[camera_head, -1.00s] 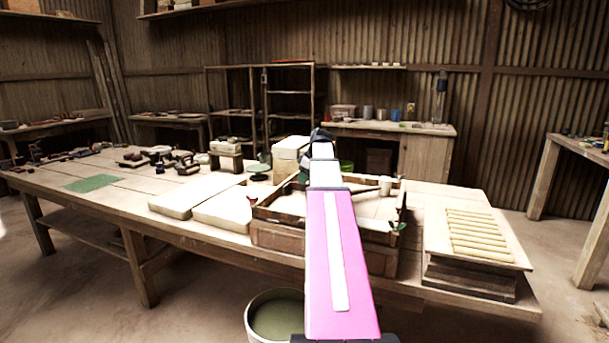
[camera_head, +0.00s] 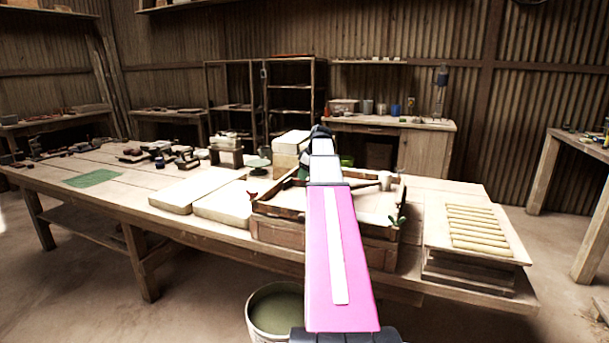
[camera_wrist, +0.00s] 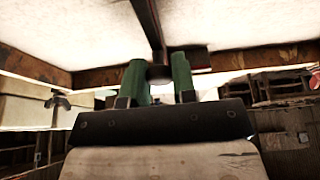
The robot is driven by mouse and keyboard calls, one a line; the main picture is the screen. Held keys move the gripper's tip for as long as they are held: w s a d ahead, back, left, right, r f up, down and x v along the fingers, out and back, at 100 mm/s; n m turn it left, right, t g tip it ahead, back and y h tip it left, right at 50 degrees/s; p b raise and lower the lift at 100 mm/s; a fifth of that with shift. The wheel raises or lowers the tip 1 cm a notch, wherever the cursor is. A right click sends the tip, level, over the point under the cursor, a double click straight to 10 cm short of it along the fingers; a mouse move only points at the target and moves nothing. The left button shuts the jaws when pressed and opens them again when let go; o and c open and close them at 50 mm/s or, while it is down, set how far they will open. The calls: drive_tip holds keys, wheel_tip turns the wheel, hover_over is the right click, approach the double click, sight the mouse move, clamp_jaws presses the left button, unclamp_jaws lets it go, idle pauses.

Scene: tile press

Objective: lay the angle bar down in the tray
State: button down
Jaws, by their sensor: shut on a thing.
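My gripper (camera_wrist: 158,72) shows in the wrist view with two green fingers, shut on a thin dark bar. This looks like the angle bar (camera_wrist: 148,22), running from between the fingers to the top edge. Its held end is partly hidden by the fingers. The tray (camera_head: 277,232) is a shallow wooden frame with a pale inside on the table in the head view. In the wrist view its brown wall (camera_wrist: 100,77) and pale surfaces lie beyond the fingers. I cannot tell whether the bar touches the tray.
Pale slabs (camera_head: 222,207) lie left of the tray. A rack of pale strips (camera_head: 474,228) stands to its right. A dark-handled tool with a pale head (camera_head: 386,181) shows at the tray's back right. A bucket (camera_head: 277,312) stands on the floor in front.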

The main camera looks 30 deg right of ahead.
drive_tip(key=c, duration=0.8)
unclamp_jaws()
drive_tip(key=shift+f, duration=0.1)
drive_tip(key=shift+c, duration=0.2)
drive_tip(key=v, duration=1)
drive_tip(key=shift+r, duration=0.4)
